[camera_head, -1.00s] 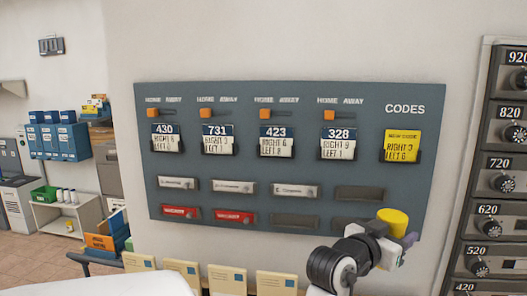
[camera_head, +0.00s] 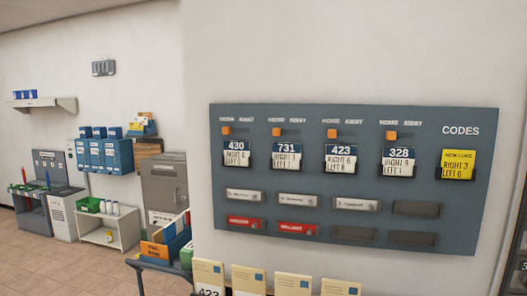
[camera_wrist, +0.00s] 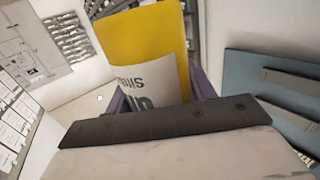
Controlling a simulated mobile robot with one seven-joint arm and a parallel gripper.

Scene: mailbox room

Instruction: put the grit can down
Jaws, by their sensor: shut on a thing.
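The grit can shows in the wrist view as a yellow can (camera_wrist: 145,35) with a pale printed label, only part of its lettering visible. My gripper (camera_wrist: 155,100) is shut on it, with purple finger parts showing at both sides of the can. The can's lower end is hidden behind the dark edge of my wrist. Neither the can nor my gripper is in the head view now.
A grey-blue panel (camera_head: 385,185) with number cards and slots hangs on the wall. Cream cards (camera_head: 250,280) stand below it. At left are a cart with orange and blue folders (camera_head: 165,245), a white shelf unit (camera_head: 113,230) and a grey cabinet (camera_head: 165,190). Floor (camera_head: 60,265) at left is open.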

